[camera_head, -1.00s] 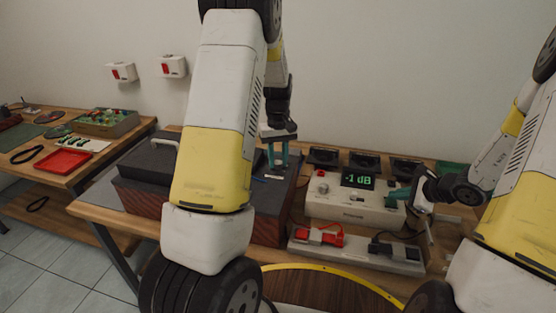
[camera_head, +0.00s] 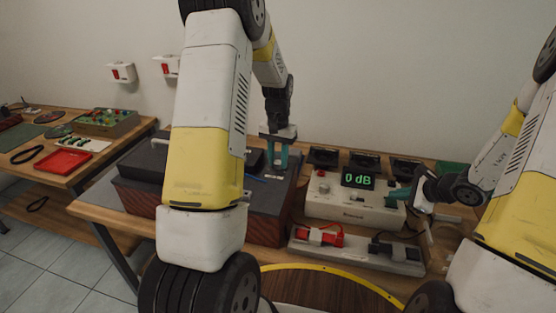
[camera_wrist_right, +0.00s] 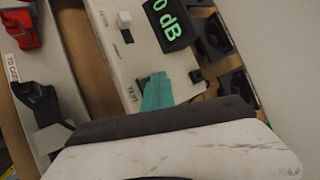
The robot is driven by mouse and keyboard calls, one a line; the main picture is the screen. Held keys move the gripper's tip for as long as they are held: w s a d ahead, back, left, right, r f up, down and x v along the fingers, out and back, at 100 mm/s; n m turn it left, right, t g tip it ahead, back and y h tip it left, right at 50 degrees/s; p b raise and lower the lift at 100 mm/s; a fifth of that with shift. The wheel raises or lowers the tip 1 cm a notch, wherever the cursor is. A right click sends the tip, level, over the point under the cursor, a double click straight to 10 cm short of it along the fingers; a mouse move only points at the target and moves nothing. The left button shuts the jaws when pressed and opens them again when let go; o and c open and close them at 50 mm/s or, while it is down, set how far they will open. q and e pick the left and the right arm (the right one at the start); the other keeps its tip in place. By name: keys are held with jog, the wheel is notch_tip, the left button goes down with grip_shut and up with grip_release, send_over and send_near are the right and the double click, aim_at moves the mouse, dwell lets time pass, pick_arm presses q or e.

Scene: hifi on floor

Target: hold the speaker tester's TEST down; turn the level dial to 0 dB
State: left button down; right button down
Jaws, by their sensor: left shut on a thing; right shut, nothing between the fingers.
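The speaker tester (camera_head: 335,211) is a cream box on the bench. Its green display (camera_head: 357,181) reads 0 dB; it also shows in the right wrist view (camera_wrist_right: 168,25). My right gripper (camera_head: 398,195) is shut and empty, its teal fingertips (camera_wrist_right: 157,92) down against the tester's face beside a TEST label. The button under them is hidden. My left gripper (camera_head: 278,158) points down at the top of a dark cabinet (camera_head: 270,212), left of the tester. It is shut on what appears to be the level dial, which its fingers hide.
A grey strip with red and black clamps (camera_head: 392,252) lies in front of the tester. Several small black speaker units (camera_head: 364,159) stand behind it. A red tray (camera_head: 64,161) sits on the left bench. My left arm hides part of the cabinet.

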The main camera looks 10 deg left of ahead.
aim_at(278, 162)
dwell(0.4)
pick_arm(q)
jog(key=c, duration=1.1)
grip_release()
notch_tip(278, 162, up, 12)
